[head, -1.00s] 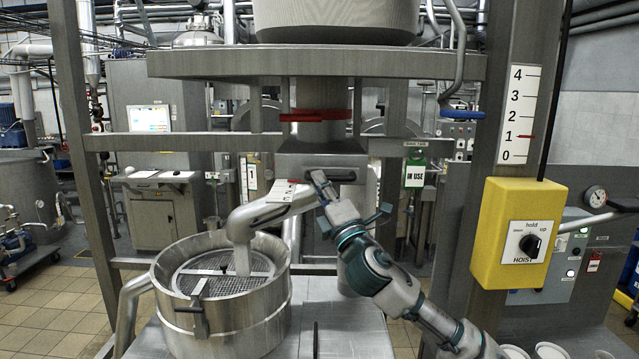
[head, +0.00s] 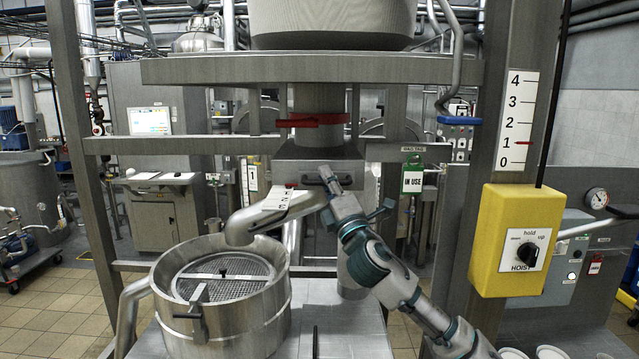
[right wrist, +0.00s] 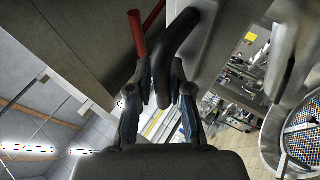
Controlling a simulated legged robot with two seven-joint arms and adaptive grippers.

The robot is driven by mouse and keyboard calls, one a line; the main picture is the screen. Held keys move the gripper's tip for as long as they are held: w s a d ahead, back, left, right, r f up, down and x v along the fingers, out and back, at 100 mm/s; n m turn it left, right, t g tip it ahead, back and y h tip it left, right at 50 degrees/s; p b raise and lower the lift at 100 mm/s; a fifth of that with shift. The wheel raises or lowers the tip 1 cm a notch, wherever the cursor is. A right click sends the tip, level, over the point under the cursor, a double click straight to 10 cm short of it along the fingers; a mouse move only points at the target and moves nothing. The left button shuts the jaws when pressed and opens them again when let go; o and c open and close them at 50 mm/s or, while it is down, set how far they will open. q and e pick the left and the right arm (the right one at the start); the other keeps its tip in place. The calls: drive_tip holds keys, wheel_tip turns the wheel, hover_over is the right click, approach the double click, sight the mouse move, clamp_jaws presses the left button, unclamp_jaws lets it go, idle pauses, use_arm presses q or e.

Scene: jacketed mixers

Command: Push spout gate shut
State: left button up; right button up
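The grey spout (head: 265,217) runs from a square metal housing (head: 300,170) down to the left, over a round steel sieve drum (head: 222,315). No stream falls from its mouth. A black handle (head: 312,181) is at the front of the housing, partly covered by my right gripper (head: 327,178). In the right wrist view the two fingers (right wrist: 163,80) stand close on both sides of this curved black handle (right wrist: 181,38), which fills the gap between them. The gate plate inside the housing is hidden. My left gripper is out of view.
A red lever (head: 312,121) sits on the pipe above the housing. A red bar also shows beside the fingers in the right wrist view (right wrist: 138,35). A green "IN USE" tag (head: 413,180) hangs behind. A yellow hoist box (head: 515,240) is on the right post.

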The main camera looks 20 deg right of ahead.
drive_tip(key=shift+w+d+f, duration=0.1)
drive_tip(key=shift+d+f, duration=0.1)
drive_tip(key=shift+f, duration=0.05)
drive_tip(key=shift+f, duration=0.15)
drive_tip(key=v, duration=1.2)
drive_tip(key=shift+d, duration=0.2)
drive_tip(key=shift+a, duration=0.2)
